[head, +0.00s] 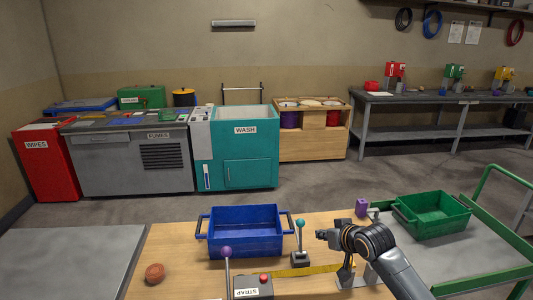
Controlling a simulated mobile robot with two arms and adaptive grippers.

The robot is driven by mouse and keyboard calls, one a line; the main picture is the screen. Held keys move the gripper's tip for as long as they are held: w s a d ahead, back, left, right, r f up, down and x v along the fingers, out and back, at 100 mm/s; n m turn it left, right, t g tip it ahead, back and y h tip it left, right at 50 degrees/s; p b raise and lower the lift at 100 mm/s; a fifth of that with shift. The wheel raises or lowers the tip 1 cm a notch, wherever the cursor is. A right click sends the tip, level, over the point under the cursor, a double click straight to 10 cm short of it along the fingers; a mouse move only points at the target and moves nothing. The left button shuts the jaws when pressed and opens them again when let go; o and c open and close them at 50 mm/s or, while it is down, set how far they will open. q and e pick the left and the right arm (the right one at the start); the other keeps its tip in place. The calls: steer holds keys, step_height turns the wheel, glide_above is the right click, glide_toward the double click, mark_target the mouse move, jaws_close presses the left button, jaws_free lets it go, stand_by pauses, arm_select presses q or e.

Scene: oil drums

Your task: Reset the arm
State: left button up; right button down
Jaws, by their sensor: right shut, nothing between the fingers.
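My right arm comes in from the lower right. Its gripper (325,234) points left above the wooden table (181,240), and it is shut with nothing in it. The gripper is small in the view, close to the right of a teal-knobbed lever (300,238); I cannot tell whether they touch. My left gripper is not in the view.
A blue bin (245,245), a brown round object (155,273), a STRAP box (252,288) and a purple-knobbed lever (227,262) stand on the table. A green bin (436,222) sits on a cart (470,245) to the right. Floor beyond is clear.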

steer(key=s+a+f+n+g, duration=0.1)
steer(key=s+a+f+g, duration=0.1)
steer(key=s+f, duration=0.55)
steer(key=s+a+f+g, duration=0.1)
steer(key=s+a+f, duration=0.25)
steer(key=s, duration=0.75)
steer(key=s+d+f+m+g+h, duration=0.1)
steer(key=s+d+f+g, duration=0.1)
steer(key=s, duration=1)
steer(key=s+d+f+g+h, duration=0.1)
steer(key=s+d+g+h, duration=0.15)
steer(key=s, duration=1.05)
step_height(320, 180, down, 27)
steer(key=s+d+f+g, duration=0.2)
steer(key=s+d+f, duration=0.1)
steer(key=s+f, duration=1.2)
steer(key=shift+s+f, duration=0.3)
steer(key=shift+s, duration=0.9)
